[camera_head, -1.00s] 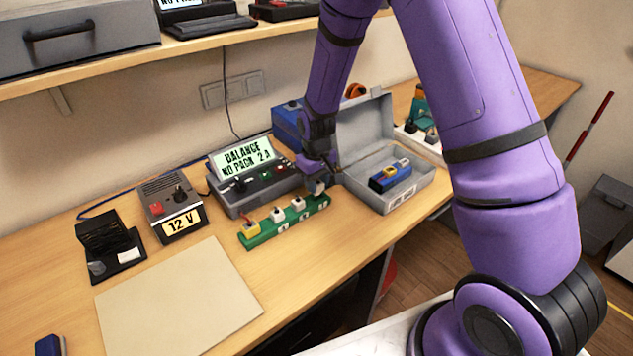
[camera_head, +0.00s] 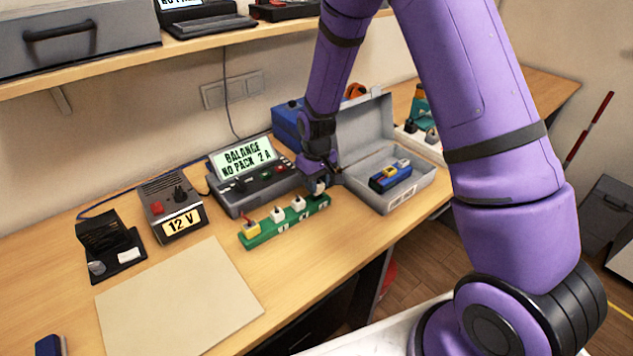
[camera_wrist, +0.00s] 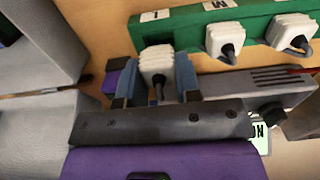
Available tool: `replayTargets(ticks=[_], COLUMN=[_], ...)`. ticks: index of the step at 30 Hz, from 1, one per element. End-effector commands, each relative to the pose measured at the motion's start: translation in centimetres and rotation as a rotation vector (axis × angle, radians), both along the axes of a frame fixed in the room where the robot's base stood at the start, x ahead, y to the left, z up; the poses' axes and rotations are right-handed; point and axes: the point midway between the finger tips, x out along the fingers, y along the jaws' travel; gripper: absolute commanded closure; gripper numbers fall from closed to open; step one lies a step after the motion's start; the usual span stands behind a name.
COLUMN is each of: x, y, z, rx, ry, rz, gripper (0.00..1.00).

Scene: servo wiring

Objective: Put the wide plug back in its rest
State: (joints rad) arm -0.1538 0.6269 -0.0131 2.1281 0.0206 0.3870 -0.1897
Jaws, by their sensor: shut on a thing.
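The wide plug (camera_wrist: 157,66) is white with a dark cable and sits between the two blue fingers of my gripper (camera_wrist: 156,82) in the wrist view. My gripper is shut on it. The green rest (camera_wrist: 178,32) runs just behind the plug, with the label L beside it. In the head view my gripper (camera_head: 319,187) is at the right end of the green rest (camera_head: 287,226), and the plug is mostly covered by the fingers. I cannot tell whether the plug is fully seated or slightly above its slot.
Two white plugs (camera_head: 298,203) (camera_head: 277,214) and a yellow plug (camera_head: 251,229) stand in the rest. The balance charger (camera_head: 240,200) is behind it. An open grey case (camera_head: 400,198) with a blue pack (camera_head: 390,177) is to the right. A beige mat (camera_head: 180,300) lies front left.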

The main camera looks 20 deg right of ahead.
Motion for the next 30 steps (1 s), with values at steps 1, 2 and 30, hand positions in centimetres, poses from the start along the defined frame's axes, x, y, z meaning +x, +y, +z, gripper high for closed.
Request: replayTargets(ticks=[1,2,30], x=[0.0,0.0,0.0], y=[0.0,0.0,0.0], z=[-0.1,-0.1,-2.1], rx=[0.0,0.0,0.0], ry=[0.0,0.0,0.0], rz=[0.0,0.0,0.0], gripper=[0.91,0.91,0.91])
